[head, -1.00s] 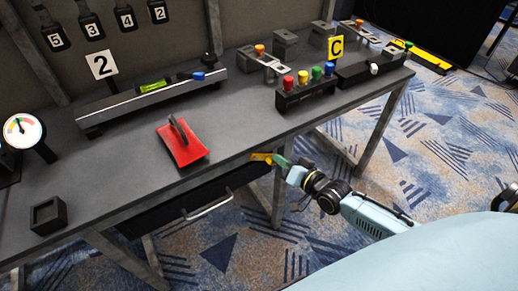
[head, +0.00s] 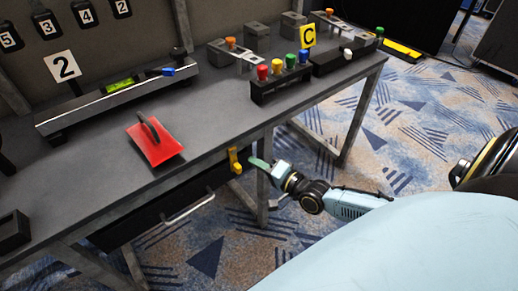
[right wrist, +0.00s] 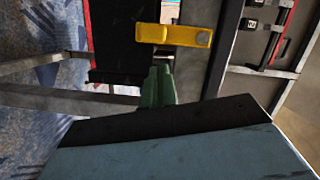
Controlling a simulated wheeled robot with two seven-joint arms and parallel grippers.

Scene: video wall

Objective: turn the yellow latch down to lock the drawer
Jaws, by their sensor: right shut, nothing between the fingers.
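The yellow latch (head: 233,160) is on the table's front edge, at the right end of the drawer. It hangs roughly upright, its arm pointing down. In the right wrist view, which is turned sideways, the latch (right wrist: 172,34) lies across the top with its round end at right. The black drawer (head: 150,212) with a silver handle (head: 188,208) is under the tabletop and looks pushed in. My right gripper (head: 259,163), with green fingers, is shut and empty just right of the latch, with a small gap. The fingers (right wrist: 157,86) also show in the wrist view. My left gripper is not in view.
The grey table (head: 215,122) carries a red plate with a handle (head: 155,142), a button box (head: 283,80) and a rail with a level (head: 110,97). A table leg (head: 262,195) stands below my right gripper. Open carpet lies to the right.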

